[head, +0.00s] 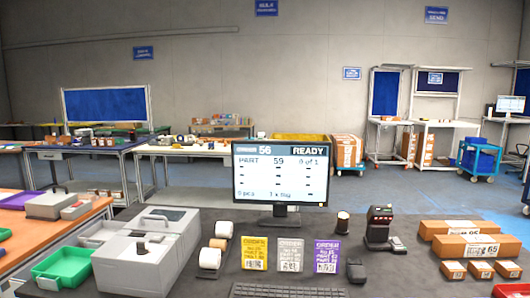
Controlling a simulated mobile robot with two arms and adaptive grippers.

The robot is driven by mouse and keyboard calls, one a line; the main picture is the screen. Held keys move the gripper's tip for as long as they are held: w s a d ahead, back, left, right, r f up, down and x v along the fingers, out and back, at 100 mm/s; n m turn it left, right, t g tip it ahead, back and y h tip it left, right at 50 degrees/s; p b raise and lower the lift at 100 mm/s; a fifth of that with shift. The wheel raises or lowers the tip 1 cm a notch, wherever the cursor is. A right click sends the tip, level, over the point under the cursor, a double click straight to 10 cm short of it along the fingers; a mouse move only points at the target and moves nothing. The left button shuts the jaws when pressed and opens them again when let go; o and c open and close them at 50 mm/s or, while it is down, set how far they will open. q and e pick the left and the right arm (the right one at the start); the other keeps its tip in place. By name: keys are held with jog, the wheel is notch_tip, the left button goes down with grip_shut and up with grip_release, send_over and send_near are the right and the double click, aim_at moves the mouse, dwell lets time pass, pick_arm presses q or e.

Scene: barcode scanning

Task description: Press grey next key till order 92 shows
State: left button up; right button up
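A monitor (281,174) stands at the middle of the dark desk (215,288). Its screen reads 56 at the top left, READY, PART 59 and 0 of 1. In front of it stand three barcode cards: a yellow card (255,254), a grey card (289,255) and a purple card (327,256). Their small print is too blurred to read. A keyboard (286,291) is cut off by the bottom edge; I cannot make out a separate grey key on it. Neither of my grippers is in view.
A black scanner-like device (379,226) and a small dark mouse-like item (356,270) sit right of the cards. Brown boxes (465,246) stand at the right. A grey machine (148,249), white rolls (210,257) and a green tray (65,268) are at the left.

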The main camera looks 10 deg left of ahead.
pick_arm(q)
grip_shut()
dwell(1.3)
